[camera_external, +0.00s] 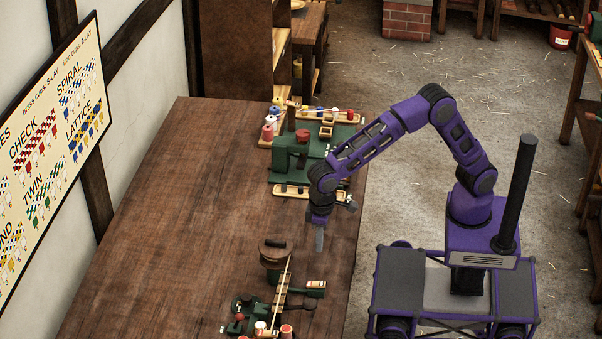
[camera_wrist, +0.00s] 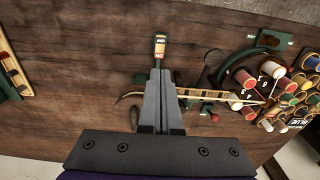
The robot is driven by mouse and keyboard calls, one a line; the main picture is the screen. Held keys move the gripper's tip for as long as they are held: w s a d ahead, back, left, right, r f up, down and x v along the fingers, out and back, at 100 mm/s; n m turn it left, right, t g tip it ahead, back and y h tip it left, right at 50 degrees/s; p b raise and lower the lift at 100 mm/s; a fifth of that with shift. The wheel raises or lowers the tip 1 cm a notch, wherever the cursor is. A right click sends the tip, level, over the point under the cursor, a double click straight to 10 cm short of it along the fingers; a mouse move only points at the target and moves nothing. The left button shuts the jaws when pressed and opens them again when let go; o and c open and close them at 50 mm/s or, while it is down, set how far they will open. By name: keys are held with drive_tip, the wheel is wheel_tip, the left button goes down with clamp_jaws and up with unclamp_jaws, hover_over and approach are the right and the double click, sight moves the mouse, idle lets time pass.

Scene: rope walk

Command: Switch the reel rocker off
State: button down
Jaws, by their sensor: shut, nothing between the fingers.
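The reel rocker (camera_wrist: 160,46) shows in the wrist view as a small plate with a pale half and a red half on a dark base, just beyond my fingertips. Small lettering marks both halves; I cannot tell which side is pressed down. In the external view the rocker (camera_external: 316,284) appears as a small pale and orange plate on a green block near the table's right edge. My gripper (camera_external: 319,248) points down above the table, up-picture from the rocker. In the wrist view my gripper (camera_wrist: 161,72) has its fingers together and empty. They appear apart from the rocker.
A slatted wooden strip (camera_wrist: 205,93) and a green frame with several coloured spools (camera_wrist: 242,78) lie beside the rocker. A second green machine (camera_external: 290,158) stands farther up the table (camera_external: 190,200). Bare wood lies to the left in the external view.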

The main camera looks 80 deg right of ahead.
sight(320, 287)
drive_tip(key=shift+w, duration=0.1)
drive_tip(key=shift+w+g, duration=1.4)
drive_tip(key=shift+w, duration=0.25)
drive_tip(key=shift+f, duration=0.1)
drive_tip(key=b+x, duration=0.2)
drive_tip(key=x, duration=1.2)
